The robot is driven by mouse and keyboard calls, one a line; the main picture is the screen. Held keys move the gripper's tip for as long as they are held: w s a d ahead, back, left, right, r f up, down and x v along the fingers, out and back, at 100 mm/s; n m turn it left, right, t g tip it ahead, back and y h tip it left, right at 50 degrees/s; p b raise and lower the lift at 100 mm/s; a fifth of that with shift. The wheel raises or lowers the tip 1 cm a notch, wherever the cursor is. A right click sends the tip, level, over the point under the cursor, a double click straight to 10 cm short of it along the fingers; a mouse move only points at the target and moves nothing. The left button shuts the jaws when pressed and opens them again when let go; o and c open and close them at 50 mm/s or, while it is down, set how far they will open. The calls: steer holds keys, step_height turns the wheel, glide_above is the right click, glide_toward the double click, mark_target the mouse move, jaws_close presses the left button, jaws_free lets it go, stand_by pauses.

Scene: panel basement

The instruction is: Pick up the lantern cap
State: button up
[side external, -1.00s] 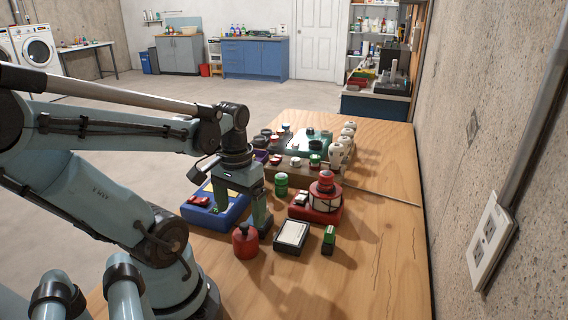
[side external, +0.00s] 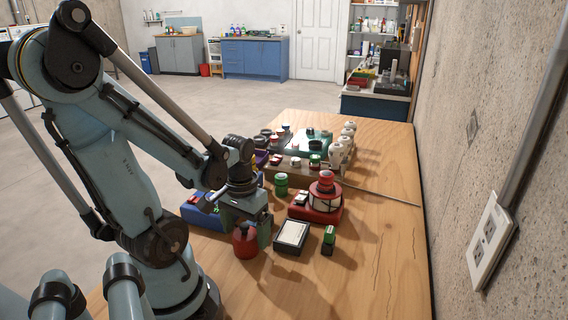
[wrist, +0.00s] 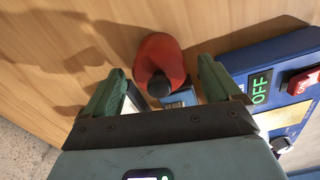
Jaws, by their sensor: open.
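A red rounded piece with a dark knob on top (side external: 246,246) stands on the wooden table in the side view. It also shows in the wrist view (wrist: 160,55). A red lantern-like piece with a red top (side external: 326,178) and a pale band stands farther back on a red base. I cannot tell for sure which red piece is the lantern cap. My gripper (wrist: 162,66) is open, with its green fingers on either side of the knobbed red piece. In the side view my gripper (side external: 247,232) is low over that piece and partly hides it. Contact is not visible.
A blue box with an OFF display and red switch (wrist: 285,70) sits close to my right finger. A dark tray (side external: 291,238), a small green-topped item (side external: 328,239) and a green jar (side external: 281,184) stand nearby. The table's right front is clear.

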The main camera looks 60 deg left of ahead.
steer(key=shift+f, duration=1.2)
steer(key=c, duration=1.1)
steer(key=shift+r, duration=0.15)
